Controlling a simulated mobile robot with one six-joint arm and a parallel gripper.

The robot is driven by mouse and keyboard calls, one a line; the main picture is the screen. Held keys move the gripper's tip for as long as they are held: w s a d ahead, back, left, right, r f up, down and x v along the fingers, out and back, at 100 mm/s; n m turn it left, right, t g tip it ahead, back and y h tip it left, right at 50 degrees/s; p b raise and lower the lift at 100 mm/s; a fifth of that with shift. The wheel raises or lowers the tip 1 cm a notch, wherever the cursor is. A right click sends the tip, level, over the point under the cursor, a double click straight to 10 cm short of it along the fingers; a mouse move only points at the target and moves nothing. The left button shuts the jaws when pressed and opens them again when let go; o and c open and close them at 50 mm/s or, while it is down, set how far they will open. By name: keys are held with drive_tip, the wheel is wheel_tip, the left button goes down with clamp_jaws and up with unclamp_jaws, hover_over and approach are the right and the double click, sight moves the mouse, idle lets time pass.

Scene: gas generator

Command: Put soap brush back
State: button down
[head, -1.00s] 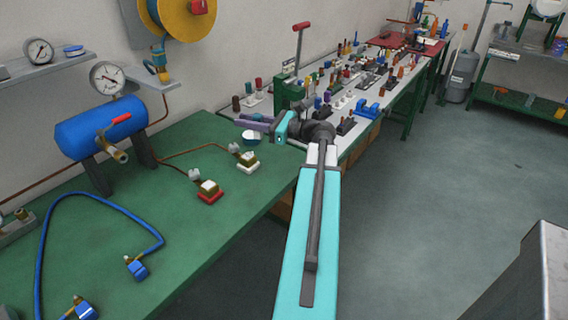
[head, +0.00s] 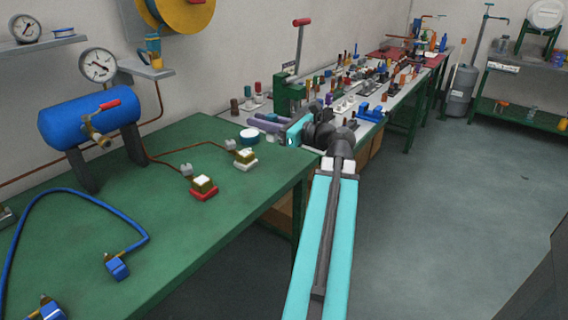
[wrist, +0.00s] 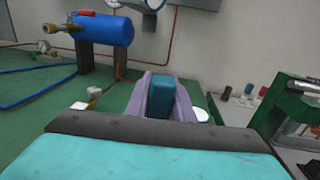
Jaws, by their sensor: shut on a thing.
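My gripper (head: 256,124) is above the far right end of the green bench. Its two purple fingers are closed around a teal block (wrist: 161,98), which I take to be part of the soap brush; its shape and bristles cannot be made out. In the head view the held thing is mostly hidden by the fingers. A small round pot (head: 250,136), white and blue, stands on the bench just below and beside the fingers. Its pale top also shows right of the fingers in the wrist view (wrist: 201,115).
The green bench (head: 150,245) carries a blue tank (head: 90,118), a blue hose (head: 130,220) and small fittings on red (head: 204,188) and white bases (head: 246,160). A green press (head: 288,94) stands right of my gripper. A crowded grey bench extends behind.

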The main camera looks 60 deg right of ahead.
sight(273, 138)
drive_tip(key=shift+m+h, duration=0.6)
drive_tip(key=shift+h, duration=0.3)
drive_tip(key=s+f+b, duration=0.1)
drive_tip(key=b, duration=0.2)
drive_tip(key=s+f+b, duration=0.1)
drive_tip(key=s+b, duration=0.1)
drive_tip(key=b, duration=0.2)
drive_tip(key=s+f+b, duration=0.2)
drive_tip(key=b, duration=0.1)
drive_tip(key=shift+a+b, duration=0.35)
drive_tip(key=shift+s+d+f+h+b, duration=0.15)
drive_tip(key=shift+s+f+b, duration=0.45)
drive_tip(key=shift+b, duration=0.75)
drive_tip(key=shift+s+d+f+h+b, duration=0.1)
drive_tip(key=shift+s+f+h+b, duration=0.25)
drive_tip(key=shift+f+b, duration=0.65)
drive_tip(key=shift+r, duration=0.45)
drive_tip(key=p, duration=0.3)
drive_tip(key=w+d+p, duration=0.1)
drive_tip(key=p, duration=0.2)
drive_tip(key=shift+w+d, duration=0.2)
drive_tip(key=shift+d, duration=0.1)
drive_tip(key=d+p, duration=0.1)
drive_tip(key=p, duration=0.3)
drive_tip(key=shift+w+p, duration=0.35)
drive_tip(key=shift+w, duration=0.05)
drive_tip(key=p, duration=0.4)
drive_tip(key=shift+w+d+p, duration=0.35)
drive_tip(key=shift+d+p, duration=0.05)
